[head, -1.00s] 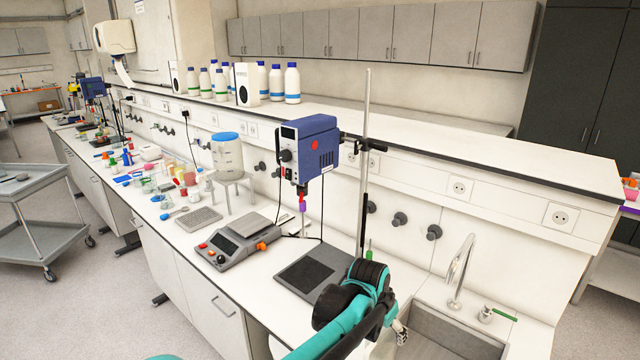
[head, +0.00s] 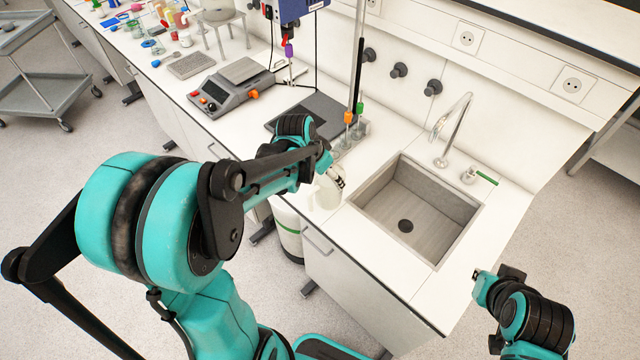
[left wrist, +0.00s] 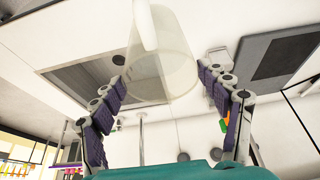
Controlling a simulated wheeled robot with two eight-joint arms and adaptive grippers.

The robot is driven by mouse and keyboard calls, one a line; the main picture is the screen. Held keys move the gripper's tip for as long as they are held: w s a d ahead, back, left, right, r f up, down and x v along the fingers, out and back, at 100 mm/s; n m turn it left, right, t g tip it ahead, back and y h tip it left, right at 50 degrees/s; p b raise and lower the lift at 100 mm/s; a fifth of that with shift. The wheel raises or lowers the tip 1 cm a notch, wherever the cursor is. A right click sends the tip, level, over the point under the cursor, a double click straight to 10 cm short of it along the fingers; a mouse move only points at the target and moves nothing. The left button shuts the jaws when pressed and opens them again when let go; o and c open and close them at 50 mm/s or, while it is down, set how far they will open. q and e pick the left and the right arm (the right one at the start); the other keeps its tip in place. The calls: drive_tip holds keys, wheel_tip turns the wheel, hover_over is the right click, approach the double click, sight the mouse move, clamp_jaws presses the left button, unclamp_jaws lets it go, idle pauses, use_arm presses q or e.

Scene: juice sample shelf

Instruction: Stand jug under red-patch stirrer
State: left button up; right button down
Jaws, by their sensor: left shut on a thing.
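The jug (head: 327,192) is pale and see-through. My left gripper (head: 337,177) is shut on it and holds it beside the bench front, left of the sink. In the left wrist view the jug (left wrist: 165,70) is between the purple-padded fingers (left wrist: 167,92), with its handle at the top.
The sink (head: 405,215) with a tall tap (head: 452,130) lies right of the jug. Small orange- and green-topped items (head: 348,117) stand by the rod. A white bin is under the bench.

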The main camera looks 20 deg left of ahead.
sight(319, 182)
use_arm(q)
drive_tip(key=f, duration=0.1)
drive_tip(key=a+f, duration=0.1)
drive_tip(key=f, duration=0.1)
drive_tip(key=a+f+b, duration=0.1)
drive_tip(key=shift+w+a+f, duration=0.25)
drive_tip(key=shift+w+f, duration=0.05)
drive_tip(key=shift+f, duration=0.5)
drive_tip(key=shift+f+b, duration=0.15)
drive_tip(key=shift+b, duration=0.15)
drive_tip(key=o, duration=1.8)
drive_tip(key=shift+o, duration=0.2)
